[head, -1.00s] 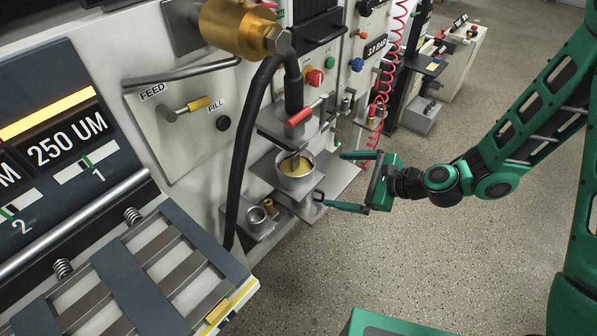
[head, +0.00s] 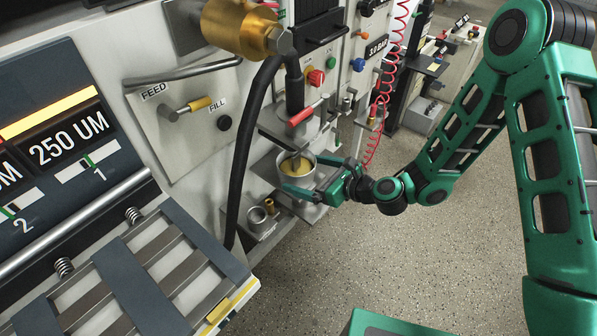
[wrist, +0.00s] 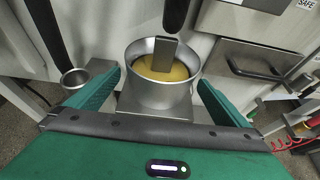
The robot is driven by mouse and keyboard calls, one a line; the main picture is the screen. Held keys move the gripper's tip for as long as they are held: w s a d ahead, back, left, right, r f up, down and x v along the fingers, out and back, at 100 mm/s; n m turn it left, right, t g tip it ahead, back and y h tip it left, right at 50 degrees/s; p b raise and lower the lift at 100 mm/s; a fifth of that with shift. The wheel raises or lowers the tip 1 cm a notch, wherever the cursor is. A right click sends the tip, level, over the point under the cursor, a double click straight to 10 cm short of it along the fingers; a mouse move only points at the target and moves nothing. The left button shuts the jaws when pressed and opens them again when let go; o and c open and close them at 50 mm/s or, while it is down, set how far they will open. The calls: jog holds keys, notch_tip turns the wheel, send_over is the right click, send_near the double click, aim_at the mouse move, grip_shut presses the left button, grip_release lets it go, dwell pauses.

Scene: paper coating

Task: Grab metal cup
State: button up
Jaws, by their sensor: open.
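The metal cup (head: 297,178) is a silver cylinder holding yellow liquid. It stands upright on a metal shelf below the black nozzle. In the wrist view the metal cup (wrist: 146,92) is centred ahead, with a flat metal strip standing in the liquid. My gripper (head: 307,177) is open, with one finger on each side of the cup. In the wrist view my gripper (wrist: 160,92) has its fingertips flanking the cup, with a narrow gap on each side. The cup's far lower side is hidden.
A smaller empty metal cup (head: 257,215) sits on a lower ledge to the left; it also shows in the wrist view (wrist: 75,78). A black hose (head: 243,150) hangs left of the cup. A red-handled lever (head: 303,115) is just above. Open floor lies to the right.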

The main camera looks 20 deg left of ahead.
aim_at(301, 171)
jog(key=shift+x, duration=2.3)
jog(key=shift+r, duration=0.15)
jog(key=shift+c, duration=0.6)
jog(key=c, duration=0.9)
jog(key=shift+r, duration=0.1)
